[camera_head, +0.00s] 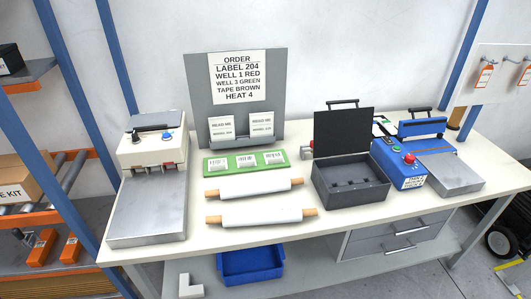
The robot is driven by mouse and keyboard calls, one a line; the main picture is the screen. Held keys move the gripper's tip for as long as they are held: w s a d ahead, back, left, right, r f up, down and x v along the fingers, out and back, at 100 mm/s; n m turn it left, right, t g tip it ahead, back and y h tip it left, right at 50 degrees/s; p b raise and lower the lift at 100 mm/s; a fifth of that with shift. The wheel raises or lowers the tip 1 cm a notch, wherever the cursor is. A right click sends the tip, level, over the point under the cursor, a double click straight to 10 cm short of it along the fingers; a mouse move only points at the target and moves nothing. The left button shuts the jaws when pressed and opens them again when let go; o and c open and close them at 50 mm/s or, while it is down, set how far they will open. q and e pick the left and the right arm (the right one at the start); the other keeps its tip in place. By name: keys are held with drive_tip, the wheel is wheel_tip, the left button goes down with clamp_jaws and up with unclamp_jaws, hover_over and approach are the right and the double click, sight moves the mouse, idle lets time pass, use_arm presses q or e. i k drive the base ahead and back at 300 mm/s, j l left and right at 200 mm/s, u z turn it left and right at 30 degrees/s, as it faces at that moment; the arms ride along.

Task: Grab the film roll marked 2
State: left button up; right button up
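Two white rolls with tan ends lie side by side on the workbench: a rear roll (255,189) and a front roll (262,216). Both lie roughly left to right, slightly tilted in the picture. They are apart from each other. No number is readable on either, so I cannot tell which is marked 2. Neither of my grippers shows in the head view.
A green tray (208,168) with white pieces sits behind the rolls. A white machine with a metal plate (149,207) stands left, an open dark case (349,187) right, and a blue machine (402,163) farther right. An order sign (237,77) stands behind. The bench front is clear.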

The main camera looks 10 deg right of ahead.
sight(287, 214)
drive_tip(key=k+l+z, duration=0.3)
drive_tip(key=l, duration=0.3)
drive_tip(key=l+z, duration=0.3)
drive_tip(key=l, duration=0.35)
drive_tip(key=l+z, duration=0.35)
drive_tip(key=l, duration=0.3)
